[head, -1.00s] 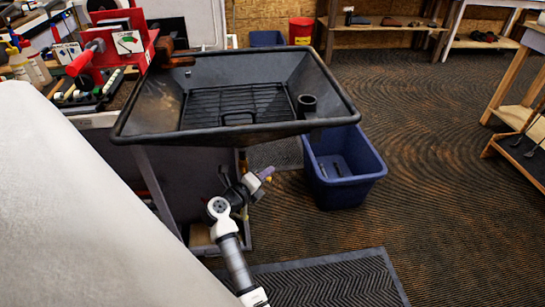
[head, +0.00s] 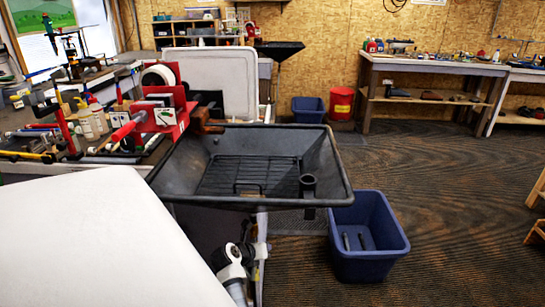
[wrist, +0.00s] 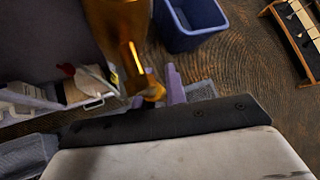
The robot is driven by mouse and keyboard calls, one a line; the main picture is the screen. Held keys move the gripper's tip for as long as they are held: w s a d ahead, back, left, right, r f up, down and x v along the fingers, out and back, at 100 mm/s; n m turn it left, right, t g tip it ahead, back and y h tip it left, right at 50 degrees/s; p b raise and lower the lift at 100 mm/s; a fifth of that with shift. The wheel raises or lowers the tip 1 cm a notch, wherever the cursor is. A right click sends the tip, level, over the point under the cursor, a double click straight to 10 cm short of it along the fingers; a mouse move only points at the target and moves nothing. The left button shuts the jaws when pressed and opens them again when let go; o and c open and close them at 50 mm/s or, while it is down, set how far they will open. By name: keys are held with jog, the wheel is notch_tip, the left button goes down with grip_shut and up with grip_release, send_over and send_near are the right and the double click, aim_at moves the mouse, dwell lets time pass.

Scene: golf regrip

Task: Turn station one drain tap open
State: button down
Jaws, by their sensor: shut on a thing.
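The black basin (head: 335,200) with a wire grate stands in the middle of the head view. The brass-coloured drain tap (wrist: 120,35) hangs down at the top of the wrist view, its narrow end running down to my gripper. My gripper (wrist: 160,85) has purple fingers and is shut on the tap's lower brass part (wrist: 152,93). The far finger and the exact contact are partly hidden. In the head view the tap and my fingers are hidden under the basin; only my arm links show below it.
A blue bin (head: 368,240) stands on the floor right of the basin; it also shows in the wrist view (wrist: 190,25). A red clamp holder (head: 165,115) and a crowded bench are at the left. A white panel (head: 85,235) fills the lower left.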

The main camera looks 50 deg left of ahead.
jog(key=shift+s+a+f+m+g+y+p, duration=0.15)
jog(key=shift+s+a+m+g+y+p, duration=0.25)
jog(key=shift+g+p, duration=0.3)
jog(key=c, duration=1.4)
grip_release()
jog(key=shift+c, duration=0.2)
jog(key=shift+s, duration=0.1)
jog(key=b+v, duration=0.1)
jog(key=v, duration=1.2)
jog(key=shift+s+r+b, duration=0.2)
jog(key=shift+s+b, duration=0.05)
jog(key=shift+b, duration=0.05)
